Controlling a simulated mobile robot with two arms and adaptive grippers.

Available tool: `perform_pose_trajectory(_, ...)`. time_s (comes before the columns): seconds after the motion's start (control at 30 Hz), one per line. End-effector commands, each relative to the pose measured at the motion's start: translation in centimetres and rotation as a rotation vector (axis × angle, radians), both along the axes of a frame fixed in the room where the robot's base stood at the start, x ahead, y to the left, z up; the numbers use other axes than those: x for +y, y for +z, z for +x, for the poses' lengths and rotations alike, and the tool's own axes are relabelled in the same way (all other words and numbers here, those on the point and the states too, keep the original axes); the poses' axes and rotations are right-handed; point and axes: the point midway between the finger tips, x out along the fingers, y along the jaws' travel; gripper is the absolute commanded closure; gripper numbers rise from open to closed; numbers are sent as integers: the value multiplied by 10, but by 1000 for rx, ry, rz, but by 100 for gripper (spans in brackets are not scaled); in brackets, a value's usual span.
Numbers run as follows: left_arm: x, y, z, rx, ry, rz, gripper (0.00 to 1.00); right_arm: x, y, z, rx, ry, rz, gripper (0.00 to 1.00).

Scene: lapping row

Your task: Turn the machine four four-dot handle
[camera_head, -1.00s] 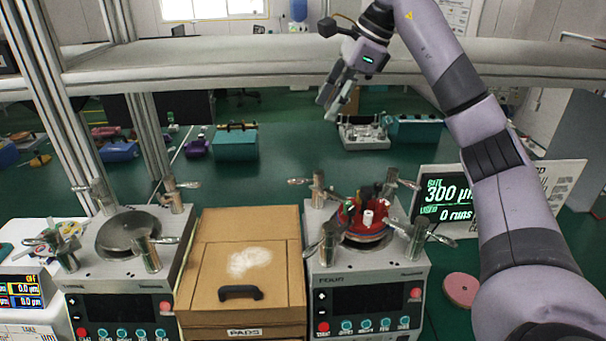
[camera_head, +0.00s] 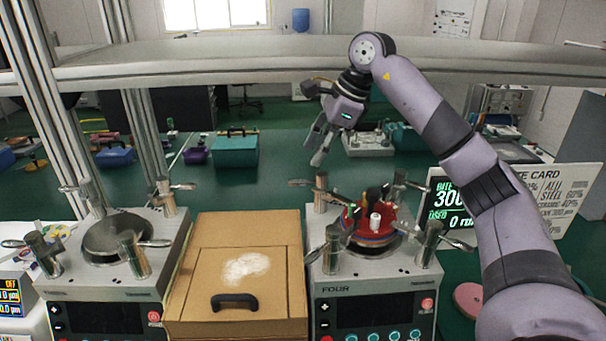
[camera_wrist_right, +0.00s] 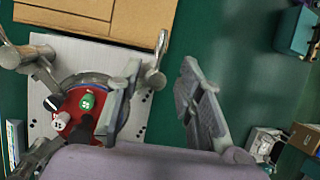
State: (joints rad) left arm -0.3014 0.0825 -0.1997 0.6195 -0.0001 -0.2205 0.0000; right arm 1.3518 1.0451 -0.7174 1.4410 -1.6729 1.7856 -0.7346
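Machine four (camera_head: 375,283), labelled FOUR, stands right of centre in the head view with a round red top (camera_head: 370,239) carrying small upright handles. The white handle (camera_head: 375,221) shows there. In the right wrist view the red top (camera_wrist_right: 72,98) carries a green handle (camera_wrist_right: 88,102) and a white handle (camera_wrist_right: 61,121), both with dot marks, plus dark ones. The dots are too small to count surely. My right gripper (camera_head: 319,148) is open and empty, above and behind the machine; in its wrist view the fingers (camera_wrist_right: 158,103) are apart, one partly covering the machine. My left gripper is out of view.
Metal posts with lever arms (camera_head: 428,243) stand at the machine's corners. A cardboard pads box (camera_head: 205,290) adjoins it, with a second machine (camera_head: 70,275) further left. A display board (camera_head: 452,205) stands right. A shelf rail (camera_head: 250,65) crosses behind.

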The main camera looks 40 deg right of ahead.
Motion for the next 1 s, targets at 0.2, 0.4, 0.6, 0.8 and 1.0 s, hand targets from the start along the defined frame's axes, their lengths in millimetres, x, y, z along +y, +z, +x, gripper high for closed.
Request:
perform_pose_trajectory(0.2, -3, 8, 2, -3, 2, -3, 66, 11, -42, 16, 4, 0, 0, 66)
perform_pose_trajectory(0.4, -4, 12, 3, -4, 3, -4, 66, 17, -66, 26, 2, 0, 0, 66)
perform_pose_trajectory(0.6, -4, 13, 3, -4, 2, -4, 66, 19, -76, 30, 0, -1, 0, 66)
perform_pose_trajectory(0.8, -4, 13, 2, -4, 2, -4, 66, 19, -76, 30, 0, -1, 0, 66)
perform_pose_trajectory(1.0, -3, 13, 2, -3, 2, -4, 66, 19, -76, 30, 0, -1, 0, 77)
